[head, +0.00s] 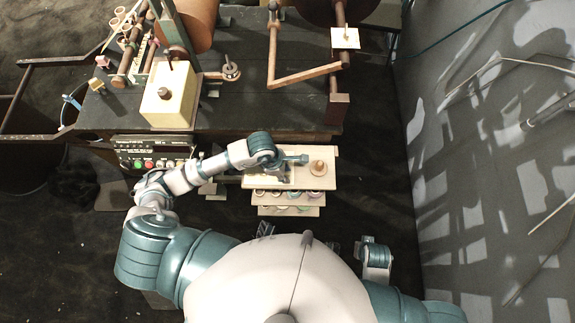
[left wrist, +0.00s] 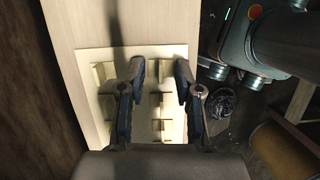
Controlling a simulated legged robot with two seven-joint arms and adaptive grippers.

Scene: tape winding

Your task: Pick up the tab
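Several small cream tabs stand in rows on a pale square plate (left wrist: 90,62) in the left wrist view. One tab (left wrist: 165,69) shows between and beyond the fingertips of my left gripper (left wrist: 160,72). The fingers are apart, point down at the plate, and I see nothing held between them. In the head view my left gripper (head: 285,176) is over the left part of the small wooden stand, and it hides much of the plate there.
The wooden stand (head: 326,181) carries a round brown piece (head: 318,167) at its right, with rolls on the lower shelves. A dark workbench (head: 240,113) with a cream box (head: 168,97) lies beyond. A control panel (head: 150,152) is left of the stand. A grey wall (head: 440,160) stands right.

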